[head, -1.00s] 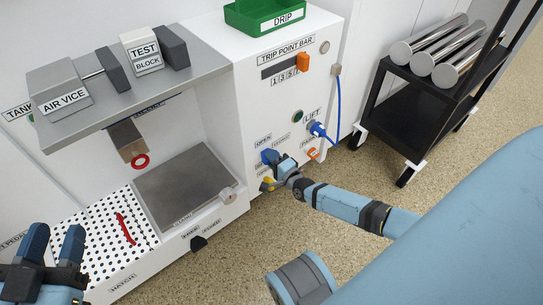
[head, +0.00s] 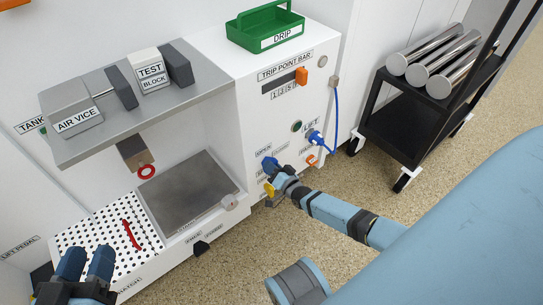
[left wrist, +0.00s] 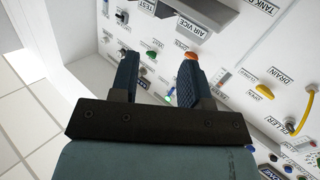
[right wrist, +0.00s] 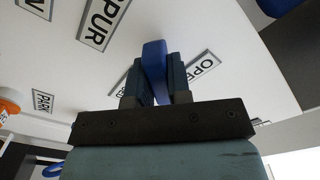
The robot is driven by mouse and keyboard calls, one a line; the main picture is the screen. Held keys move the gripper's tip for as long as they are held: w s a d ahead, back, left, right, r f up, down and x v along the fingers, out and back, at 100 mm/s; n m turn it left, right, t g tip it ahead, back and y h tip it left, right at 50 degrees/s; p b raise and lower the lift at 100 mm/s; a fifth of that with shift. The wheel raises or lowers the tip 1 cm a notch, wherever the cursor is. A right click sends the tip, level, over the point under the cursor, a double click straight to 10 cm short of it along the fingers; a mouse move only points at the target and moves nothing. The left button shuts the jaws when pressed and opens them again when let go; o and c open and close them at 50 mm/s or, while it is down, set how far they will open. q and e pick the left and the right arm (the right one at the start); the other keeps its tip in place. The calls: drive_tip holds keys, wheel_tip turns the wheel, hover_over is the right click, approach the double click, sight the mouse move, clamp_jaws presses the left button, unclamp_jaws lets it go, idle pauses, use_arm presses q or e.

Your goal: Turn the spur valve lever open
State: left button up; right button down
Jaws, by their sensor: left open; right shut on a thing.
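The spur valve lever is a blue handle (right wrist: 153,62) that stands between the fingers of my right gripper (right wrist: 153,78) in the right wrist view. The fingers are shut on it. The lever's pivot is hidden. My left gripper (head: 86,262) is open and empty, over the perforated plate at lower left; its spread fingers also show in the left wrist view (left wrist: 158,65).
A yellow part (head: 269,189) is just below the right gripper. The blue LIFT plug (head: 315,137) with its cable and an orange knob (head: 310,160) are to its right. A black cart (head: 398,127) with metal cylinders stands farther right. Speckled floor between is clear.

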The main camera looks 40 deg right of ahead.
drive_tip(key=n+p, duration=0.1)
drive_tip(key=n, duration=0.2)
drive_tip(key=shift+r, duration=0.1)
drive_tip(key=shift+n, duration=0.8)
drive_tip(key=shift+n+p, duration=0.45)
drive_tip(key=shift+n, duration=0.25)
use_arm(q)
drive_tip(key=shift+s+d+r+n, duration=0.25)
drive_tip(key=shift+s+r+n, duration=0.2)
drive_tip(key=shift+r+n, duration=0.15)
use_arm(e)
drive_tip(key=shift+n, duration=1)
use_arm(q)
drive_tip(key=shift+r, duration=0.1)
use_arm(e)
drive_tip(key=shift+n, duration=0.3)
drive_tip(key=c, duration=1.1)
unclamp_jaws()
drive_tip(key=shift+o, duration=0.2)
